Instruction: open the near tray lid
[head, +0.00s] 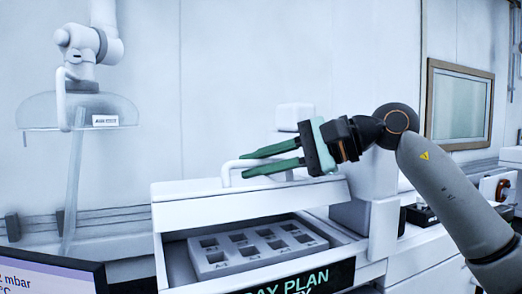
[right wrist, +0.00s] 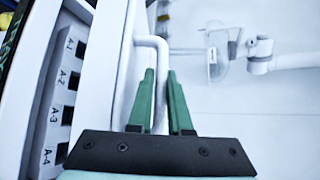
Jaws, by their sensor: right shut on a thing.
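The near tray (head: 350,246) is a white box with a grey slotted insert (head: 250,246) inside, marked with A labels. Its white lid (head: 250,203) stands raised above the front opening, so the insert shows beneath it. A white bent handle (head: 226,176) rises from the lid. My right gripper (head: 243,164) has green fingers and is shut on this handle. In the right wrist view the handle (right wrist: 152,40) passes between the fingers (right wrist: 160,74). The insert's slots (right wrist: 66,115) show at the left there. My left gripper is not in view.
A clear dome (head: 45,108) with a white handle hangs at the upper left under a white arm-like fixture (head: 80,40). A screen (head: 45,275) stands at the lower left. A dark sign (head: 290,280) lies below the tray opening. A framed window (head: 460,105) is at the right.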

